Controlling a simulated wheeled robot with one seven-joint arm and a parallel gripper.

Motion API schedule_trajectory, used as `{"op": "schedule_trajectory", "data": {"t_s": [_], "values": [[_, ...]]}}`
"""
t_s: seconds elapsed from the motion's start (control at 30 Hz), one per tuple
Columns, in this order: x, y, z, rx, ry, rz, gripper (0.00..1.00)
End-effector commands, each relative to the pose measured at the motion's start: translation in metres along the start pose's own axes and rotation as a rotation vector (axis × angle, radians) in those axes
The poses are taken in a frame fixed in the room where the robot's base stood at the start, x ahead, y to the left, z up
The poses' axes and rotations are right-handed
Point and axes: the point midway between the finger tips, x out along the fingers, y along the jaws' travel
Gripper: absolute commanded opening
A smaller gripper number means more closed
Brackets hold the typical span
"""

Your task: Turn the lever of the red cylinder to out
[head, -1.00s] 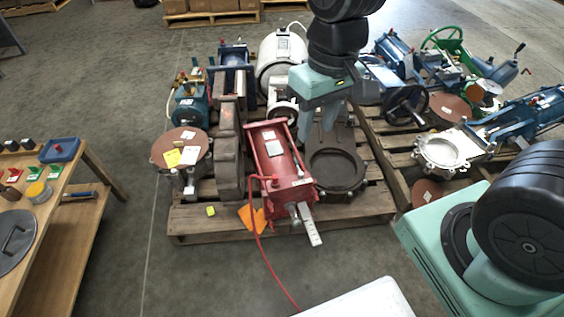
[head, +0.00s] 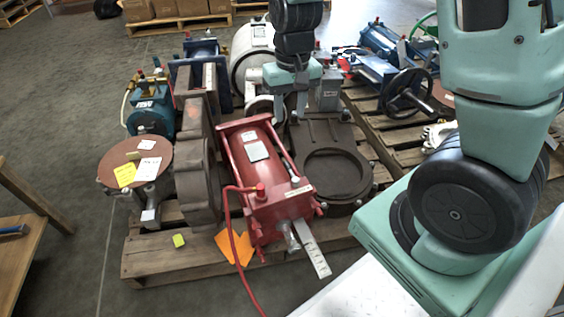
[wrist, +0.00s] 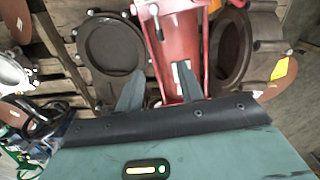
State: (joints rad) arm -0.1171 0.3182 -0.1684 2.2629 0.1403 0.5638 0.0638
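The red cylinder (head: 252,160) lies on the wooden pallet in the head view, with a red hose and small red knobs at its near end. A pale flat marked bar (head: 312,252) sticks out from that end. I cannot make out which small part is the lever. My gripper (head: 290,112) points down above and behind the cylinder's right side, apart from it. In the wrist view my gripper (wrist: 159,90) has its two fingers spread with nothing between them. The red cylinder (wrist: 172,45) shows beyond the fingertips, partly hidden by them.
A brown valve body (head: 335,165) lies right of the cylinder, and a brown ring-shaped casting (head: 200,160) stands left. A round brown flange (head: 135,160) carries tags. An orange tag (head: 235,246) lies near the pallet's front edge. Floor at the front left is clear.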

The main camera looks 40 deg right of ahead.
Motion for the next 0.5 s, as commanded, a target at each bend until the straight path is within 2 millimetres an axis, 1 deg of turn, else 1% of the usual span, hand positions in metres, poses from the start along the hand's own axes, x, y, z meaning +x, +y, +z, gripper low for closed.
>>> {"op": "schedule_trajectory", "data": {"t_s": [0.17,0.5], "values": [[0.032,0.0,0.001,-0.002,-0.004,0.001,0.38],[0.104,0.0,0.002,-0.002,-0.004,0.001,0.38]]}}
